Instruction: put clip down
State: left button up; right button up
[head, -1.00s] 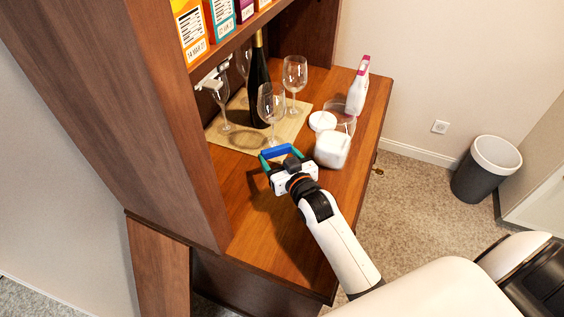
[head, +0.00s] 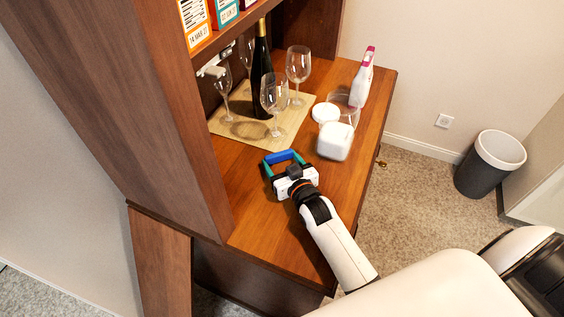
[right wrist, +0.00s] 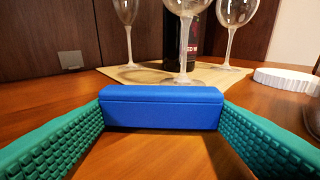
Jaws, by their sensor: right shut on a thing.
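The clip (head: 279,157) is a blue bar, seen in the head view at the tips of my right gripper. In the right wrist view the blue clip (right wrist: 161,107) spans the gap between the two green textured fingers and touches both. My right gripper (head: 279,161) is shut on it, low over the wooden counter (head: 250,200), in front of the mat. I cannot tell for sure whether the clip touches the counter. My left gripper is not in view.
A mat (head: 222,131) behind holds a dark bottle (head: 261,85) and several wine glasses (head: 274,92). To the right stand a white tub (head: 335,142), a white lid (head: 325,112), a clear container and a spray bottle (head: 362,82). Cereal boxes (head: 195,22) sit on the shelf above.

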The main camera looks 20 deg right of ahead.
jog(key=shift+s+f, duration=0.15)
jog(key=shift+f, duration=0.4)
jog(key=o, duration=0.9)
jog(key=shift+s+a+f, duration=0.1)
jog(key=shift+f, duration=0.15)
jog(key=shift+o, duration=0.2)
jog(key=shift+r, duration=0.4)
jog(key=shift+s+r, duration=0.1)
jog(key=shift+r, duration=0.05)
jog(key=s, duration=0.3)
jog(key=s+r, duration=0.1)
jog(key=s, duration=0.3)
jog(key=s+r, duration=0.1)
jog(key=s, duration=0.3)
jog(key=shift+s+r+p, duration=0.1)
jog(key=shift+r+p, duration=0.15)
jog(key=shift+p, duration=0.05)
